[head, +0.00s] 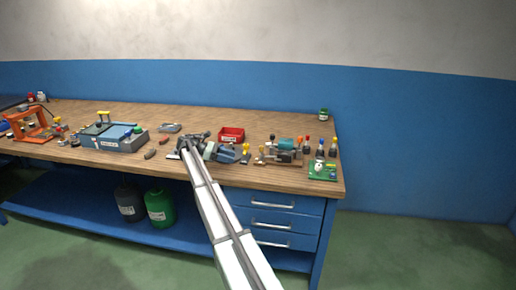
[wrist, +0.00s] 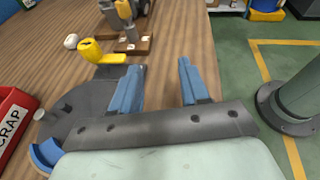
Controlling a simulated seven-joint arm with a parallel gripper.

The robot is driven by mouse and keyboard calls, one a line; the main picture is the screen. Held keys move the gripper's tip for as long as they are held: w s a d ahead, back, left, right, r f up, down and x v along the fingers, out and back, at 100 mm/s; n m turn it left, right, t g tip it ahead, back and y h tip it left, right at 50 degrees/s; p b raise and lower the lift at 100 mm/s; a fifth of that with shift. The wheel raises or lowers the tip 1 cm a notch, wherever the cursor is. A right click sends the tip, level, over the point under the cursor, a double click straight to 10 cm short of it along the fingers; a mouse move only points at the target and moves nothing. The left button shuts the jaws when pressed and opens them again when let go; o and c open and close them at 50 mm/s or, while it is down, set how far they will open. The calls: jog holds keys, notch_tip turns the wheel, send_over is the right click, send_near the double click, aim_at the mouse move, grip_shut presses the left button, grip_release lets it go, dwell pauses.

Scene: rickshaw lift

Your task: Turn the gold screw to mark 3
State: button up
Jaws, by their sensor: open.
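My gripper (wrist: 158,78) is open in the wrist view, with two blue fingers apart and nothing between them. A yellow bent piece (wrist: 98,52) lies just beyond the left finger, apart from it. A yellow-handled upright part (wrist: 124,10) stands on a small brown block (wrist: 128,46) with pale labels further ahead. I cannot tell whether either is the gold screw, and no numbered mark is readable. In the head view my arm reaches over the bench, and small yellow parts (head: 246,150) show to the right of its end.
A red SCRAP bin (head: 232,134) stands behind my arm's end; it shows at left in the wrist view (wrist: 14,118). A fixture (head: 285,150), several drivers and a green board (head: 323,170) crowd the wooden bench's (head: 262,178) right end.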

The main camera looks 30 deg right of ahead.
aim_at(261, 151)
jog(key=shift+n+h, duration=0.3)
jog(key=shift+h, duration=0.3)
jog(key=s, duration=0.1)
jog(key=s+f, duration=0.1)
jog(key=s, duration=0.1)
jog(key=shift+s+a+f, duration=0.3)
jog(key=shift+a, duration=0.1)
jog(key=h, duration=0.1)
jog(key=s+n+t+h, duration=0.1)
jog(key=s+t, duration=0.1)
jog(key=shift+d+r+n+h, duration=0.3)
jog(key=shift+d+h, duration=0.1)
jog(key=w+r+n+t+h, duration=0.1)
jog(key=w+d+r+n+t+h, duration=0.1)
jog(key=t, duration=0.1)
jog(key=shift+w+r, duration=0.2)
jog(key=shift+w, duration=0.15)
jog(key=shift+w+d, duration=0.15)
jog(key=shift+w, duration=0.1)
jog(key=shift+n+t, duration=0.3)
jog(key=d, duration=0.4)
jog(key=s+d, duration=0.1)
jog(key=d, duration=0.4)
jog(key=s+d, duration=0.1)
jog(key=d, duration=0.3)
jog(key=shift+d, duration=0.3)
grip_shut()
